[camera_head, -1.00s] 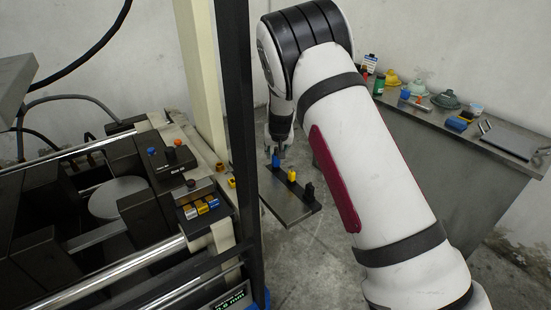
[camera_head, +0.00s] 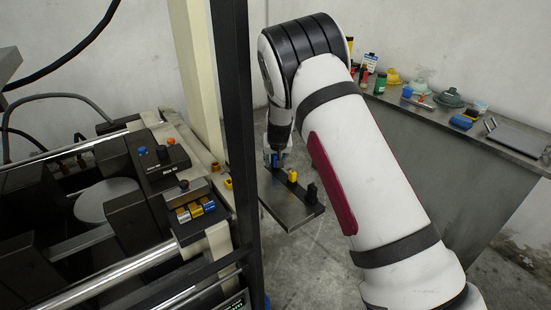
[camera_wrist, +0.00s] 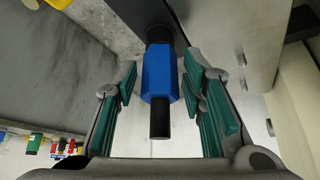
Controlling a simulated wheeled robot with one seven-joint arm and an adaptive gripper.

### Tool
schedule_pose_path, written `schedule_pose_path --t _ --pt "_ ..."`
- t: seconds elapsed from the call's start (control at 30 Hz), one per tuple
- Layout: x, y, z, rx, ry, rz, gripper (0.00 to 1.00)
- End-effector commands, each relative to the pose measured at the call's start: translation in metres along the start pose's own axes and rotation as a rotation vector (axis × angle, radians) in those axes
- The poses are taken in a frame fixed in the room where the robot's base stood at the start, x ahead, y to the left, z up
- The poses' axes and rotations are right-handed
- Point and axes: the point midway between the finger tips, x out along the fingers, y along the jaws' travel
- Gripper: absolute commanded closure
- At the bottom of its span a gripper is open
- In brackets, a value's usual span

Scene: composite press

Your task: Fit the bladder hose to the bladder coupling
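A blue hose connector (camera_head: 273,160) with black ends stands in a dark rack plate (camera_head: 291,209) beside the press. In the wrist view the blue connector (camera_wrist: 158,78) is between the fingers of my gripper (camera_wrist: 161,70). The green-padded fingers stand on either side with visible gaps, so the gripper is open. In the head view my gripper (camera_head: 277,149) is at the connector and partly hides it. A yellow connector (camera_head: 292,176) and a black connector (camera_head: 311,193) stand in the same rack. No readable label shows which connector is the bladder hose or where the bladder coupling is.
The press (camera_head: 100,215) fills the left, with several blue and yellow blocks (camera_head: 195,210) on its near corner. A dark upright post (camera_head: 236,130) stands between press and rack. A metal bench (camera_head: 440,130) at right carries jars, small parts and a tray.

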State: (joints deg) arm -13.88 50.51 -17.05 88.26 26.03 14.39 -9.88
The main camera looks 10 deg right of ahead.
Motion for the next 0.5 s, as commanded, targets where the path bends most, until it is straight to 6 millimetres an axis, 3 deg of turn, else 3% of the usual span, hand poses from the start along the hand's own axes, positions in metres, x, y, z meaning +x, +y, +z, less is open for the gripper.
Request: schedule_pose_path --t 0.03,0.13,0.5 --pt "-0.0001 0.0000 0.0000 0.000 0.000 0.000 0.77" --pt "0.0000 0.0000 0.0001 0.000 0.000 0.000 1.00" --pt "-0.0059 0.0000 -0.0035 -0.001 0.000 0.000 1.00"
